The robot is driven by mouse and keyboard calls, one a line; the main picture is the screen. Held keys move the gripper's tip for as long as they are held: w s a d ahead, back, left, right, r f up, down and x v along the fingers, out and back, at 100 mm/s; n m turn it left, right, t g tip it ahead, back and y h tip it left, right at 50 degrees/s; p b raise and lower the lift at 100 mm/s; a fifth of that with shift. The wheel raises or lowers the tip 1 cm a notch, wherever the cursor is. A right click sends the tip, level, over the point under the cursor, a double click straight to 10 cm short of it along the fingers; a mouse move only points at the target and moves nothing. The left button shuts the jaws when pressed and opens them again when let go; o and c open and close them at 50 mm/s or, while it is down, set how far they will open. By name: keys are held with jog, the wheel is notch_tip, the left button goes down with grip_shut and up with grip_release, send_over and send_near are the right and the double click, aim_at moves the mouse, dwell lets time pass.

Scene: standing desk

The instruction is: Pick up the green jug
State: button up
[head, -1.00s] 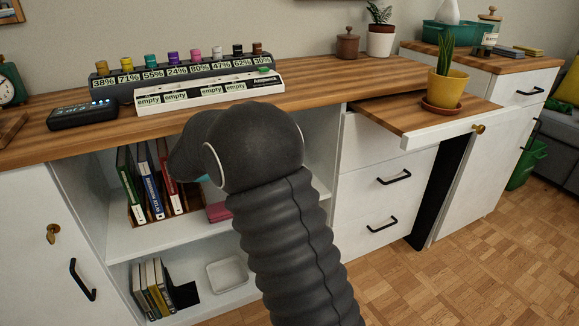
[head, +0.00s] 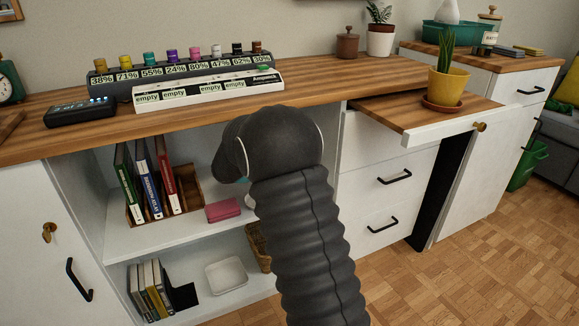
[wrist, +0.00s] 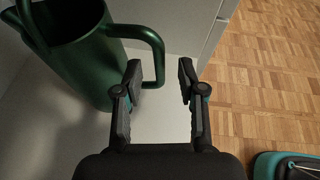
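The green jug (wrist: 90,60) stands on a white surface at the upper left of the wrist view, its open top partly cut off by the frame. Its loop handle (wrist: 158,62) points right. My gripper (wrist: 158,75) is open, with one black finger on each side of the handle's outer bar as seen in this view. The left finger overlaps the jug's side in the picture; I cannot tell whether it touches. In the head view my arm hides the gripper, and the jug is not visible.
In the head view, the open shelf holds upright binders (head: 150,180), a pink box (head: 223,209) and a white tray (head: 226,275). White drawers (head: 385,180) stand right of my arm. A pulled-out board (head: 400,112) carries a potted plant (head: 447,85). In the wrist view, wood floor lies right.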

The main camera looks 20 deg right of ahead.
jog(key=shift+x, duration=1.1)
grip_shut()
jog(key=shift+r, duration=0.15)
